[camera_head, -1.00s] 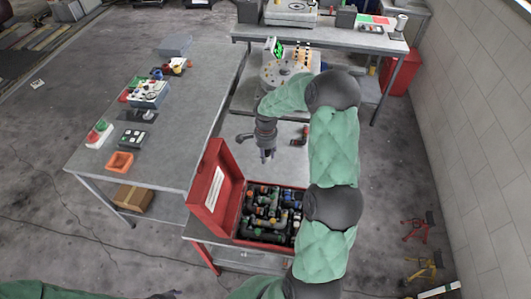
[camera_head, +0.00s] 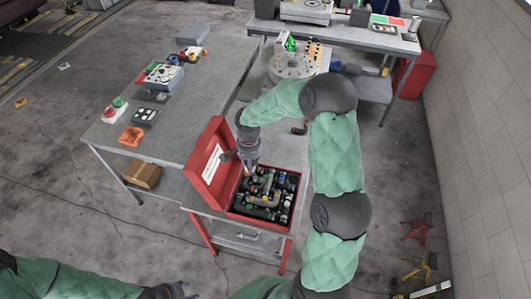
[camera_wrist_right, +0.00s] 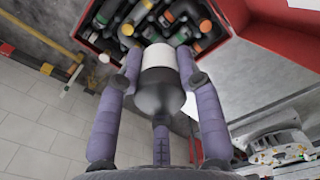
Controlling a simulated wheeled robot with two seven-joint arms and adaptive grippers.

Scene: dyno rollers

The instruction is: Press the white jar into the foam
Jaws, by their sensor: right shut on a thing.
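My right gripper (camera_head: 250,163) hangs over the open red case (camera_head: 243,211) near its lid. In the wrist view, the right gripper (camera_wrist_right: 160,62) is shut on the white jar (camera_wrist_right: 158,56), with a finger on each side. The jar's far end points toward the case, which holds several dark fittings with coloured ends. No bare foam can be told apart among them. Whether the jar touches the case contents cannot be told. My left gripper (camera_head: 176,290) is dark and partly cut off at the bottom edge, with its fingers unclear.
The case's raised lid (camera_head: 208,165) stands at its left. A grey table (camera_head: 190,115) at the left bears an orange tray (camera_head: 131,137) and a button box (camera_head: 115,109). A round plate (camera_head: 292,66) stands behind my right arm. A wall runs along the right.

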